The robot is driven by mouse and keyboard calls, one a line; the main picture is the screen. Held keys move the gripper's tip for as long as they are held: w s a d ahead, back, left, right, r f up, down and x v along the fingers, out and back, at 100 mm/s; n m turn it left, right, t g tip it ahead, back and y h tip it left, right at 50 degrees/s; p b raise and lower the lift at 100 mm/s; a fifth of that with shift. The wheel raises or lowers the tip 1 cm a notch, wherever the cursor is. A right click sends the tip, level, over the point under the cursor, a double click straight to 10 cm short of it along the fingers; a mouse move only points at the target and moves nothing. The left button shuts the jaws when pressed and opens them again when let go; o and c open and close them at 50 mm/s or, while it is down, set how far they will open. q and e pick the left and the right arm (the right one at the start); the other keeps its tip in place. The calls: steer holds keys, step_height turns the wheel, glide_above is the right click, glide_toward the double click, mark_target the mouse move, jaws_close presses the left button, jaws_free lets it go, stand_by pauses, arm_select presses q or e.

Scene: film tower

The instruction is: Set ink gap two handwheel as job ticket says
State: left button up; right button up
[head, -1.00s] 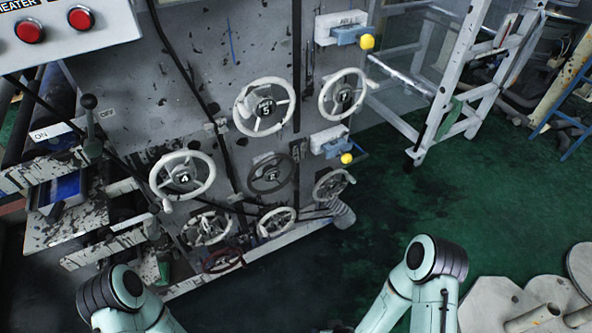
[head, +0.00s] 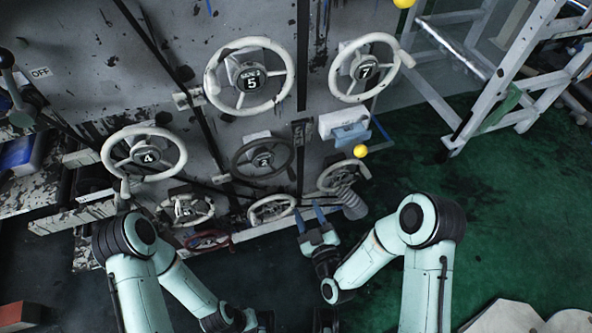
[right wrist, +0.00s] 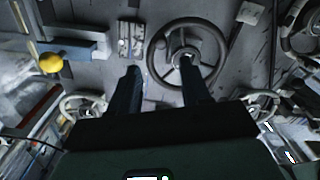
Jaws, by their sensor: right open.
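Several handwheels stand on the grey machine side in the head view. White wheels carry plates 4 (head: 119,147), 5 (head: 208,76) and 7 (head: 397,70). Smaller white wheels (head: 251,211) sit lower. My right gripper (head: 308,215) is open and empty below the dark wheel. In the right wrist view its fingers (right wrist: 158,72) point toward a dark wheel (right wrist: 222,58), apart from it. My left gripper's fingers are out of view.
A blue lever block (head: 351,134) with a yellow ball (head: 360,151) sits right of the dark wheel. A white ladder-like frame (head: 495,95) stands at the right. The green floor (head: 500,225) right of the machine is mostly clear.

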mark_target(293, 176)
steer(key=x, duration=1.3)
steer(key=shift+s, duration=0.1)
steer(key=shift+f, duration=0.1)
jaws_close()
